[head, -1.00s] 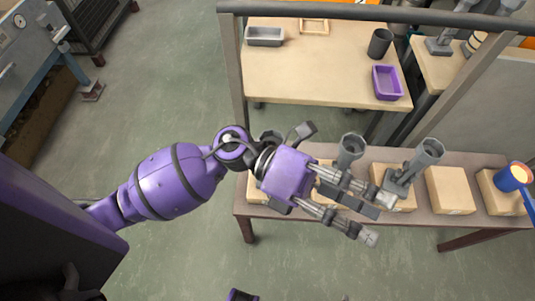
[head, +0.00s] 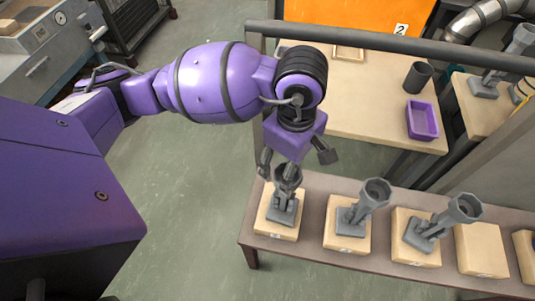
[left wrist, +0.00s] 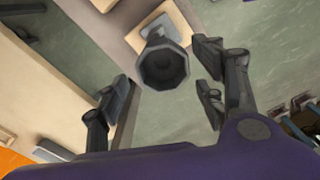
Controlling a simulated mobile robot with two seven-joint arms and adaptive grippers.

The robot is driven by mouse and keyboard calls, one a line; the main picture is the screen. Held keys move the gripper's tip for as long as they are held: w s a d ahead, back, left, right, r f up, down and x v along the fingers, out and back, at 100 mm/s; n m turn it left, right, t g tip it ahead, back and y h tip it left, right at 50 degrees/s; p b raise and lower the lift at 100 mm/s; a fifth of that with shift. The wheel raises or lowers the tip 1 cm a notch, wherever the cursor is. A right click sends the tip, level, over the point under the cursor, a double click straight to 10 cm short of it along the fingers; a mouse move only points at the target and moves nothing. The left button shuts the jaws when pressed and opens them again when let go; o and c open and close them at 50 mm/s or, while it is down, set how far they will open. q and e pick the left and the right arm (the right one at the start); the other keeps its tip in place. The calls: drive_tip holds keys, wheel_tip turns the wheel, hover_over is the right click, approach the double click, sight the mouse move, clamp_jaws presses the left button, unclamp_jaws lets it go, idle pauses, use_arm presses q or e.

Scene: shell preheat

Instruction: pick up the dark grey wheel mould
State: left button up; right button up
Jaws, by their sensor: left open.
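Several dark grey moulds with octagonal cup tops stand on pale blocks along the brown bench. The leftmost mould (head: 284,207) is directly under my left gripper (head: 295,162); I cannot tell for certain which one is the wheel mould. My left gripper points down, open, with its fingers apart around the cup top. Other moulds stand to the right, a middle one (head: 363,207) and another (head: 441,223). My right gripper is not visible.
A bare pale block (head: 481,249) sits further right on the bench (head: 315,254). The floor left of the bench is clear.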

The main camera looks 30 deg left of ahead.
use_arm(q)
wheel_tip(320, 180, down, 3)
drive_tip(key=shift+d+f, duration=0.1)
drive_tip(key=shift+c, duration=0.3)
drive_tip(key=shift+w, duration=0.1)
clamp_jaws()
